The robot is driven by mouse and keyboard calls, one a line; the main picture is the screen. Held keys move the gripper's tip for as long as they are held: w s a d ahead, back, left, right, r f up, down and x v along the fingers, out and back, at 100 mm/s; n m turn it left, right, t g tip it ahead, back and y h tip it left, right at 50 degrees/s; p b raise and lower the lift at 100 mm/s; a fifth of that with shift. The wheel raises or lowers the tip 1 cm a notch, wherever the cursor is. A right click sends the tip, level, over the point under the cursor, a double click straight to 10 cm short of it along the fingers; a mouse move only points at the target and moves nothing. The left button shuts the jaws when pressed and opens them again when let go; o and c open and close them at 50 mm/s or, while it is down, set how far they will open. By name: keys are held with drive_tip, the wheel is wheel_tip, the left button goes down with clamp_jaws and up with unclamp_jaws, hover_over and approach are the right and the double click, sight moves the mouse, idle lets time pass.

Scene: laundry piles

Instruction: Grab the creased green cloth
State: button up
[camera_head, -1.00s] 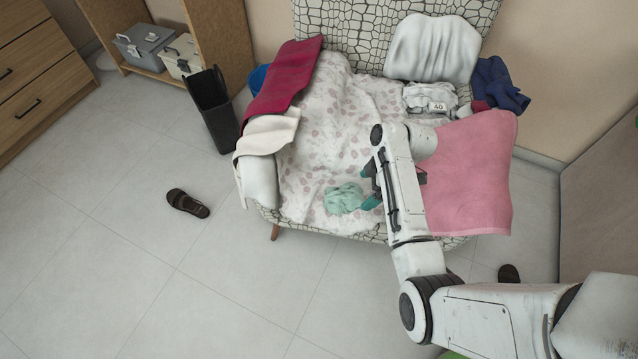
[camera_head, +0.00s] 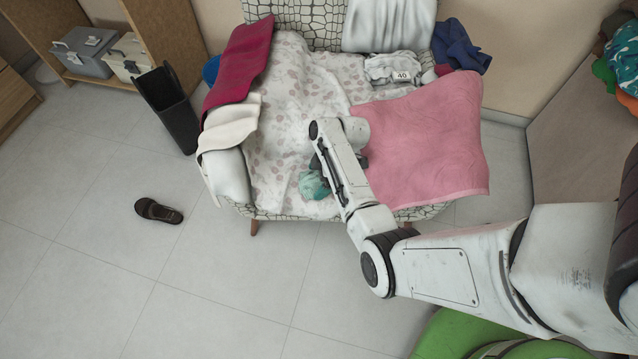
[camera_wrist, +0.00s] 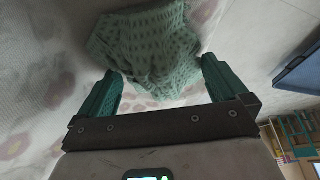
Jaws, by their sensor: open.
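The creased green cloth (camera_head: 313,184) lies bunched near the front edge of the armchair seat, on a white sheet with pinkish spots. In the wrist view the cloth (camera_wrist: 150,45) is a crumpled, patterned green heap just ahead of my gripper (camera_wrist: 160,85). My gripper is open, with its two green fingers apart, one at each side of the cloth's near edge. In the head view my arm hides most of the gripper and part of the cloth's right side. I cannot tell whether the fingers touch the cloth.
A pink towel (camera_head: 430,145) covers the armchair's right side. A red cloth (camera_head: 238,62) and a cream cloth (camera_head: 228,125) hang over the left arm. The spotted sheet (camera_head: 285,100) covers the seat. A dark bin (camera_head: 168,108) and a sandal (camera_head: 158,211) are on the floor.

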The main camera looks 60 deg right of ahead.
drive_tip(key=shift+w+a+f, duration=0.15)
drive_tip(key=shift+f, duration=0.45)
drive_tip(key=shift+c, duration=0.5)
drive_tip(key=c, duration=0.7)
drive_tip(key=shift+r, duration=0.15)
